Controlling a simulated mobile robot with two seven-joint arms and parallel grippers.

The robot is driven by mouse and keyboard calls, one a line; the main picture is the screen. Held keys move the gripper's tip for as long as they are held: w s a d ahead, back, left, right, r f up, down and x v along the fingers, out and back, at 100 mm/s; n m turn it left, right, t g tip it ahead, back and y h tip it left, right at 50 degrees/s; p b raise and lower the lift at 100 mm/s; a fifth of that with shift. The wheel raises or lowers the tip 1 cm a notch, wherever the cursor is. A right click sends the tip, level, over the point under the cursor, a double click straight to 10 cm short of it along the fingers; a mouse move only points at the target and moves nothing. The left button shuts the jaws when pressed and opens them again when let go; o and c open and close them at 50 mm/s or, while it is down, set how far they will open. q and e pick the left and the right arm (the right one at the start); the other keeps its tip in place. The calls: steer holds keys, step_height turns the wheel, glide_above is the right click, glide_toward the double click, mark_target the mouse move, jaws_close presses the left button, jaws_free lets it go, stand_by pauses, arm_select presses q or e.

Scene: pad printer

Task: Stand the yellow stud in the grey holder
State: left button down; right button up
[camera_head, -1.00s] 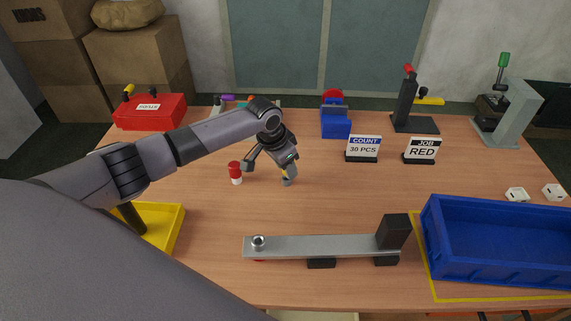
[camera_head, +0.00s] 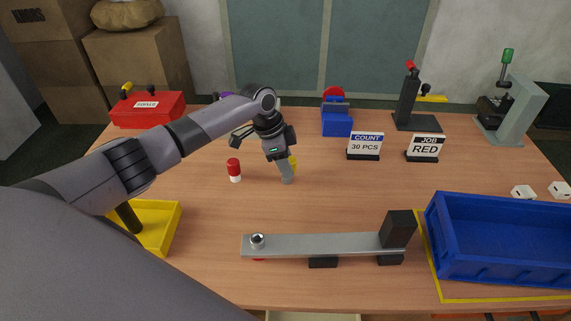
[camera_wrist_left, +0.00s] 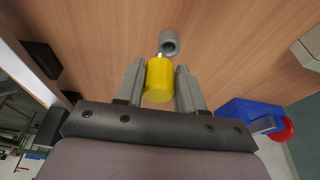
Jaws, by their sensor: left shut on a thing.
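The yellow stud (camera_wrist_left: 160,80) sits between the two fingers of my left gripper (camera_wrist_left: 160,78) in the wrist view, its thin metal pin pointing toward the grey holder. The grey holder (camera_wrist_left: 169,42) is a short hollow cylinder on the table, just beyond the pin, its opening showing. Whether pin and holder touch is unclear. In the head view my left gripper (camera_head: 287,171) points down at mid-table, with the yellow stud (camera_head: 293,162) partly hidden behind a grey finger. The holder is hard to tell from the finger there. My right gripper is not in view.
A red-and-white piece (camera_head: 234,170) stands left of the gripper. A metal bar fixture (camera_head: 320,244) lies in front, a yellow tray (camera_head: 165,228) at left, a blue bin (camera_head: 500,270) at right. Signs (camera_head: 364,146) and a blue device (camera_head: 336,124) stand behind.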

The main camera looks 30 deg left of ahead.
arm_select(q)
steer(key=shift+m+g+b, duration=0.6)
steer(key=shift+m+b, duration=0.65)
steer(key=shift+m, duration=0.65)
steer(key=shift+w+a+b, duration=0.25)
steer(key=shift+a+b, duration=0.1)
steer(key=shift+b, duration=0.05)
steer(key=shift+w+a, duration=0.2)
steer(key=shift+a, duration=0.05)
steer(key=shift+f+b, duration=0.8)
steer(key=shift+f, duration=0.3)
steer(key=c, duration=0.6)
jaws_free()
steer(key=shift+r, duration=0.1)
